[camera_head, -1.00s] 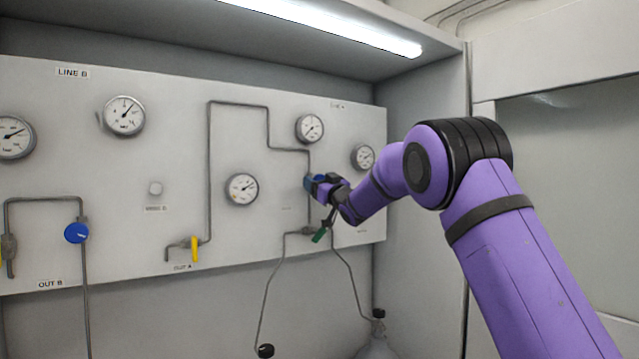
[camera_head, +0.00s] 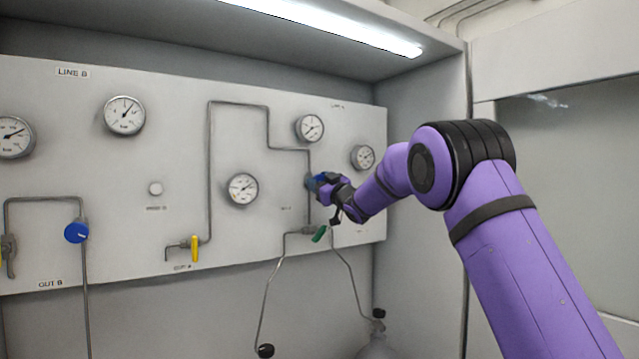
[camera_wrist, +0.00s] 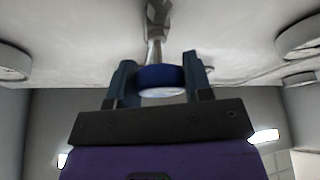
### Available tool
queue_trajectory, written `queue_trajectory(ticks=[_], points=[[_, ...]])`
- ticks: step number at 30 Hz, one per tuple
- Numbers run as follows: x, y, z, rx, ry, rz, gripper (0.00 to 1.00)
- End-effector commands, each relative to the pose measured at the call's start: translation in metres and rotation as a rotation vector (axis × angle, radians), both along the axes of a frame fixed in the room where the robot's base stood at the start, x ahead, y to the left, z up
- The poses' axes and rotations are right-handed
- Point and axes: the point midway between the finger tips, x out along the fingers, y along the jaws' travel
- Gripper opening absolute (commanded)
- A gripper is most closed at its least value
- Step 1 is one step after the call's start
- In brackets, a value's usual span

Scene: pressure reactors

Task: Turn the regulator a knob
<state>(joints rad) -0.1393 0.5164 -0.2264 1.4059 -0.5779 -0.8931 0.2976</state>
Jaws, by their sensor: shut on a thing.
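The regulator A knob is a blue round knob on the right part of the panel, mostly hidden behind my gripper in the head view. In the wrist view the blue knob (camera_wrist: 160,77) sits between my two fingers, with a metal stem behind it running to the panel. My gripper (camera_head: 318,183) is shut on this knob; it also shows in the wrist view (camera_wrist: 158,88). The finger tips lie on either side of the knob.
The white panel (camera_head: 140,205) carries several gauges, one (camera_head: 310,128) just above my gripper and another (camera_head: 362,157) to its right. A green valve handle (camera_head: 320,233) is just below my gripper. A yellow handle (camera_head: 195,248) and another blue knob (camera_head: 76,232) are farther left.

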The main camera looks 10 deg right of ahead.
Motion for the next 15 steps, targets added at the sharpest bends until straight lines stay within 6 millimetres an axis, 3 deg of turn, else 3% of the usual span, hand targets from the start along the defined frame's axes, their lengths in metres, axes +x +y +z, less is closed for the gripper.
queue_trajectory(ticks=[15], points=[[0.0002, -0.0003, -0.0001, -0.464, -0.150, 0.000, 0.23]])
